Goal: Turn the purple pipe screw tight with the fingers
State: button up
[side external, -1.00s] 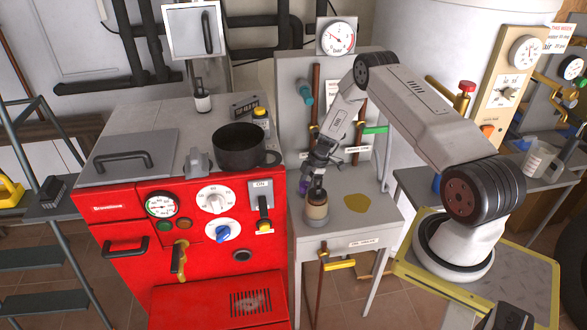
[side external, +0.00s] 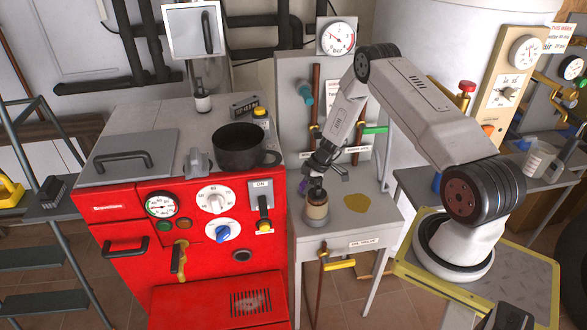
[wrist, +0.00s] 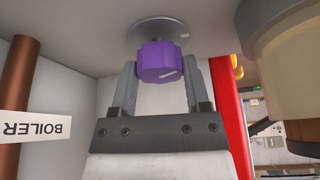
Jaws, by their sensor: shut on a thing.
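In the side external view a bit of the purple screw (side external: 303,187) shows just left of my gripper (side external: 314,178), close to the panel behind the small grey table. The contact points of the fingers are small and partly hidden there.
The red boiler (side external: 120,250) is to the left, with a black pot (side external: 240,150) on top. A copper pipe (wrist: 18,75) with a BOILER label runs nearby.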

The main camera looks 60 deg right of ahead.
jog(key=m, duration=0.2)
jog(key=m+h, duration=0.1)
jog(key=m, duration=0.1)
jog(key=shift+a+m+t+h, duration=0.1)
jog(key=shift+m+t+h, duration=0.2)
jog(key=shift+m+t, duration=0.1)
jog(key=shift+m, duration=0.3)
jog(key=o, duration=1.3)
jog(key=shift+s+r, duration=0.1)
jog(key=shift+r, duration=0.1)
jog(key=shift+a+v, duration=0.15)
jog(key=shift+v, duration=1.7)
jog(key=shift+a+v, duration=0.1)
jog(key=shift+v, duration=1.8)
jog(key=shift+d, duration=0.15)
